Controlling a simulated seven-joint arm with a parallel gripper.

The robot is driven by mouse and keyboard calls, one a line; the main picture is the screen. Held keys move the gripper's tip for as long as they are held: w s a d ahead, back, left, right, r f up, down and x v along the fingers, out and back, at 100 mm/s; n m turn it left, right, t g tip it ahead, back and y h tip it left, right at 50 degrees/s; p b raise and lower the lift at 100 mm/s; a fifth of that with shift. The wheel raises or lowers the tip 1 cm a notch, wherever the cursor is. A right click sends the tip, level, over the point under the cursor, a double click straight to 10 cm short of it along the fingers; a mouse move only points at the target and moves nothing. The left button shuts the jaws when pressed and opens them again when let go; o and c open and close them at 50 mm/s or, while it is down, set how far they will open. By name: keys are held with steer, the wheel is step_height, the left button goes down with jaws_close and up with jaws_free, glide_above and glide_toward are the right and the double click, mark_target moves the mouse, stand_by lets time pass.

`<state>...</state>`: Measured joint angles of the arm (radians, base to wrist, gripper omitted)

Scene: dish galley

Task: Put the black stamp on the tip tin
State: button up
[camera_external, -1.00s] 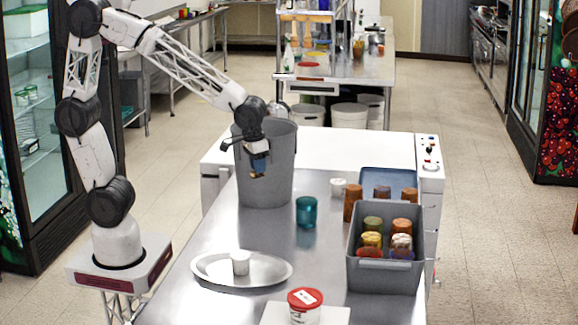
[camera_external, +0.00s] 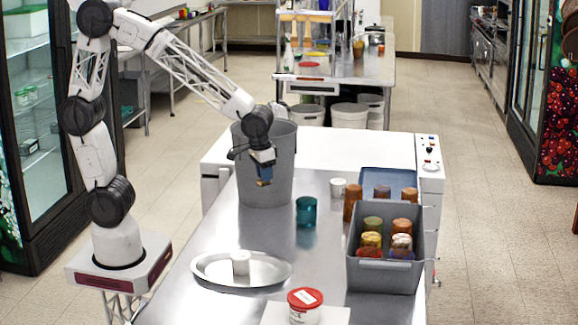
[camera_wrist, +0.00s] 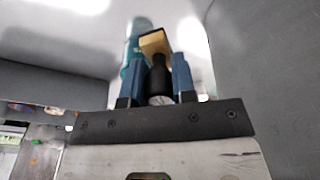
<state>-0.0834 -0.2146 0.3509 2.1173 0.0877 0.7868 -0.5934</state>
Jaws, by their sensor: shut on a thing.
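My gripper (camera_external: 264,178) hangs in front of the grey bin, above the far left part of the steel table. In the wrist view its blue fingers (camera_wrist: 158,82) are shut on the black stamp (camera_wrist: 158,72), gripping its dark handle. The stamp's tan block (camera_wrist: 156,43) points away from the wrist. In the outside view the stamp is too small to make out clearly. A white tub with a red lid and a pale label (camera_external: 305,305), which looks like the tip tin, stands on a white board at the near edge, well away from my gripper.
A tall grey bin (camera_external: 282,150) stands right behind my gripper. A teal cup (camera_external: 306,212) is to its right. A grey crate (camera_external: 384,280) of several jars stands at right. The table's middle is clear.

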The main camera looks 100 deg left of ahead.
steer(key=w, duration=0.4)
steer(key=w+a, duration=0.1)
steer(key=w, duration=0.4)
steer(key=w+f, duration=0.1)
steer(key=w, duration=0.4)
steer(key=shift+a+f, duration=0.1)
steer(key=shift+a, duration=0.1)
steer(key=shift+f, duration=1.75)
steer(key=shift+f, duration=0.1)
steer(key=o, duration=0.9)
step_height(320, 180, up, 12)
steer(key=s, duration=0.1)
steer(key=shift+s+d, duration=0.15)
steer(key=shift+d, duration=0.25)
